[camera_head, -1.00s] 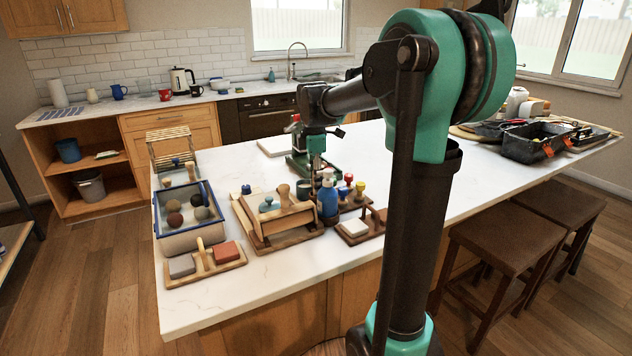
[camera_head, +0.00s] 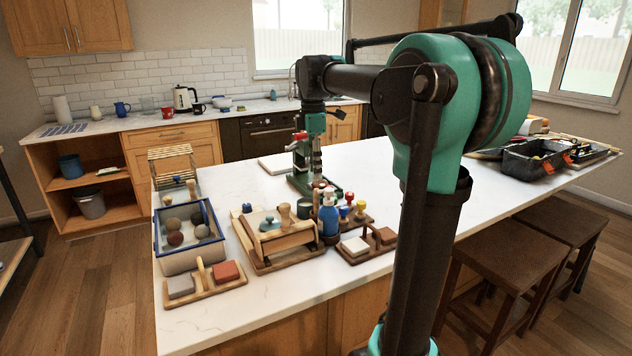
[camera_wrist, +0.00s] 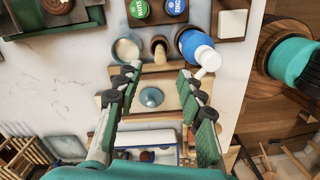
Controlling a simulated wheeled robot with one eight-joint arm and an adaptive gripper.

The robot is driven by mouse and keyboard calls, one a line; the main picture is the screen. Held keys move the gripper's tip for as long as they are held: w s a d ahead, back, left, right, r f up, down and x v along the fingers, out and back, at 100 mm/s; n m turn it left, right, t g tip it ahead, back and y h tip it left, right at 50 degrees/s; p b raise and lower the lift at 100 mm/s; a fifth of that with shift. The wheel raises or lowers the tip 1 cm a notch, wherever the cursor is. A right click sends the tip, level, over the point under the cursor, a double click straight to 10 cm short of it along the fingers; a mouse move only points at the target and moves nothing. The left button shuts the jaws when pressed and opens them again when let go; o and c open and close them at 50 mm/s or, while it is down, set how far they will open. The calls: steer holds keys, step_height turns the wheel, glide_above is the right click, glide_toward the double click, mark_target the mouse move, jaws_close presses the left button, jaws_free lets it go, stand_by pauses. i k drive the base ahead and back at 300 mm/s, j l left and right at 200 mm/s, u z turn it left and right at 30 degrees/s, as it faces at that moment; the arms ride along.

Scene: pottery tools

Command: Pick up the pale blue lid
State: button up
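The pale blue lid (camera_head: 269,224) lies on a wooden board (camera_head: 262,262) on the white island counter, left of a blue bottle (camera_head: 328,219). In the wrist view the lid (camera_wrist: 151,97) is a small round disc with a knob. My gripper (camera_wrist: 158,80) is open above it, with one finger on each side of it in the picture. Nothing is held between the fingers. In the head view my gripper's teal body (camera_head: 315,122) is well above the counter, and its fingertips are hard to make out.
A wooden-handled tool (camera_wrist: 159,48), a cup (camera_wrist: 127,48) and the blue bottle (camera_wrist: 193,43) stand close to the lid. A blue-rimmed tub (camera_head: 190,261) of balls is to the left. A green press (camera_head: 301,180) stands behind.

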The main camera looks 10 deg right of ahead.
mark_target(270, 224)
steer(key=k, duration=1)
